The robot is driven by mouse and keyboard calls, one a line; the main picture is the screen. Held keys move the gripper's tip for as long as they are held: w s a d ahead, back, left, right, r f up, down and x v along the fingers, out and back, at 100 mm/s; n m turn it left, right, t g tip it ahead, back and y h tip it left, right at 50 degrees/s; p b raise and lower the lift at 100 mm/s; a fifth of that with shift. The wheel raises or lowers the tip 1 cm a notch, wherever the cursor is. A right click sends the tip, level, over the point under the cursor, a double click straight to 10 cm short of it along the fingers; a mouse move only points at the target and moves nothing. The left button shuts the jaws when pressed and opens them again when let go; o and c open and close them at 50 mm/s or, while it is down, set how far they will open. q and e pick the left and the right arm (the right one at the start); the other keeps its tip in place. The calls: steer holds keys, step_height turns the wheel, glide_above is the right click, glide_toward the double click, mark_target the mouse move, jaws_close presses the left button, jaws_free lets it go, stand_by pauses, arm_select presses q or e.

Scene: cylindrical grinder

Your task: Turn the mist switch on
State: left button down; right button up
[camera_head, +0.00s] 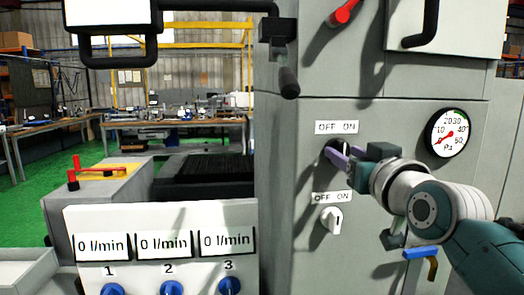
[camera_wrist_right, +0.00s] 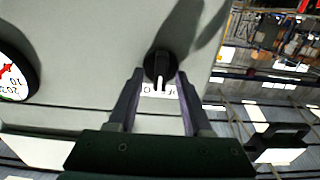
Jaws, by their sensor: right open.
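Two rotary switches sit one above the other on the grey cabinet, each under an "OFF ON" label. Neither label says "mist". The upper switch (camera_wrist_right: 158,64) has a dark round knob with a white pointer directed toward its label (camera_head: 336,127). The lower switch (camera_head: 332,218) has a white knob. My right gripper (camera_head: 338,157) is at the upper switch and partly hides it in the head view. In the right wrist view my right gripper (camera_wrist_right: 160,76) is open, with one finger on each side of the dark knob. Whether the fingers touch it is unclear. My left gripper is not in view.
A round pressure gauge (camera_head: 449,133) is right of the upper switch. A panel (camera_head: 160,217) with flow displays and blue knobs stands at lower left. A black handle (camera_head: 287,80) and a red lever (camera_head: 343,13) stick out above. A blue-handled valve (camera_head: 421,252) is below my right arm.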

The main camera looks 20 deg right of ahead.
jaws_close()
stand_by(0.3)
stand_by(0.3)
